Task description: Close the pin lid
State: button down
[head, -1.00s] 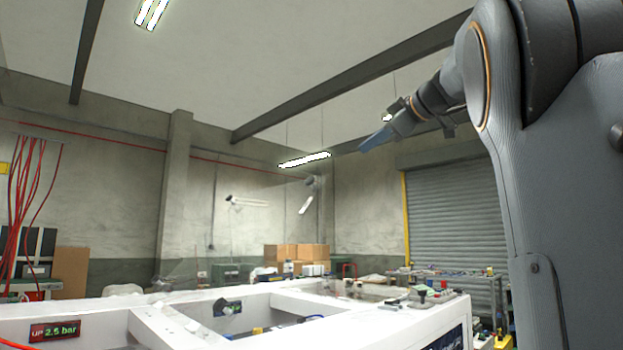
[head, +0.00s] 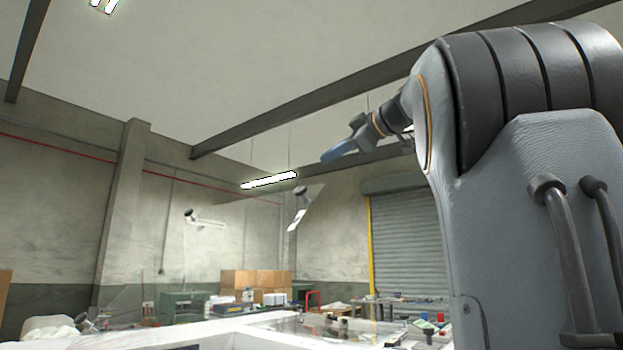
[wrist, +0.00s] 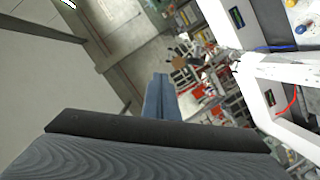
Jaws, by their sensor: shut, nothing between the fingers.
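My gripper (head: 338,151) is raised high in the head view, with its blue-grey fingers pointing left and slightly down. It is shut and empty, well above the white machine frame. In the wrist view the fingers (wrist: 160,97) are together over distant floor and clutter, touching nothing. The white frame (head: 225,329) runs along the bottom of the head view and shows on the right of the wrist view (wrist: 262,68). I cannot make out a pin lid in either view.
Cardboard boxes (head: 255,281) and a green cabinet (head: 186,305) stand behind the frame. A cluttered bench (head: 400,302) stands before a roller shutter (head: 412,240). A ceiling lamp (head: 269,180) hangs at the back. The air around my gripper looks clear.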

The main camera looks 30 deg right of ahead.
jog(key=p, duration=0.4)
send_over(313, 191)
jog(key=s+a, duration=0.1)
jog(key=a, duration=0.2)
jog(key=shift+a+f, duration=0.15)
jog(key=shift+f, duration=0.55)
jog(key=shift+w+d+f+p, duration=0.1)
jog(key=shift+d+f+p, duration=0.2)
jog(key=shift+d+f, duration=0.25)
jog(key=shift+d+f+p, duration=0.25)
jog(key=shift+d+f, duration=0.05)
jog(key=shift+d, duration=0.3)
jog(key=shift+w+d+f, duration=0.2)
jog(key=shift+d+f, duration=0.15)
jog(key=shift+f, duration=0.15)
jog(key=shift+d, duration=0.1)
